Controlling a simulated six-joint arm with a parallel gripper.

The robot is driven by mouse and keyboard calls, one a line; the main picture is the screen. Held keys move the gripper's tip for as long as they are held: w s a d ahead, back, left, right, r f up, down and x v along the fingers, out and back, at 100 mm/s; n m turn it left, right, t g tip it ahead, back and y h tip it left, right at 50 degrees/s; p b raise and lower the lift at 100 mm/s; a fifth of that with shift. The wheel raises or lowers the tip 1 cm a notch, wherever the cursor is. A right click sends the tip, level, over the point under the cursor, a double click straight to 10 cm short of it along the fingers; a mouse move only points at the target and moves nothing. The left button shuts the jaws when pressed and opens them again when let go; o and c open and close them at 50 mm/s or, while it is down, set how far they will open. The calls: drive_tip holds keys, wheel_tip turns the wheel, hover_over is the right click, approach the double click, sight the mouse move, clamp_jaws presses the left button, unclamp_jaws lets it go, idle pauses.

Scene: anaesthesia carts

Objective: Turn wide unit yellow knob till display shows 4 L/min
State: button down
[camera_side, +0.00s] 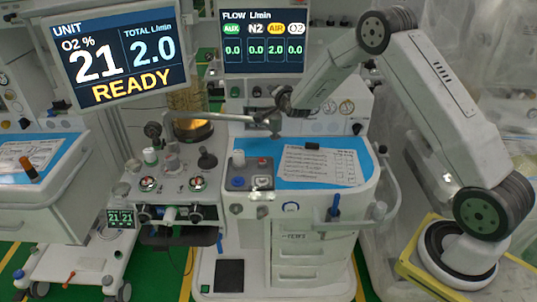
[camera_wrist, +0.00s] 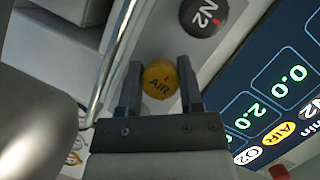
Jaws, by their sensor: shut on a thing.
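The yellow AIR knob (camera_wrist: 159,82) sits between the two dark fingers of my gripper (camera_wrist: 159,68) in the wrist view, which is shut on it. In the side view my gripper's end is below the flow display and the knob cannot be made out. The flow display (camera_side: 263,42) reads AIR 2.0, with AUX, N2 and O2 at 0.0. The unit display (camera_side: 121,55) reads O2 21 %, total 2.0 L/min and READY. Part of the flow display (camera_wrist: 268,100) also shows in the wrist view.
A dark N2 knob (camera_wrist: 204,15) is close beyond the yellow knob. A metal rail (camera_wrist: 112,60) runs just left of my fingers. The blue worktop (camera_side: 345,163) holds a paper sheet (camera_side: 318,167). A metal arm (camera_side: 225,117) crosses before the unit.

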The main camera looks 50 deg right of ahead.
drive_tip(key=shift+n+g, duration=0.6)
drive_tip(key=shift+n, duration=0.3)
drive_tip(key=c, duration=0.5)
unclamp_jaws()
drive_tip(key=shift+c, duration=0.2)
drive_tip(key=shift+s, duration=0.15)
drive_tip(key=v, duration=0.7)
drive_tip(key=shift+s+a, duration=0.2)
drive_tip(key=shift+a, duration=0.05)
drive_tip(key=shift+o, duration=0.3)
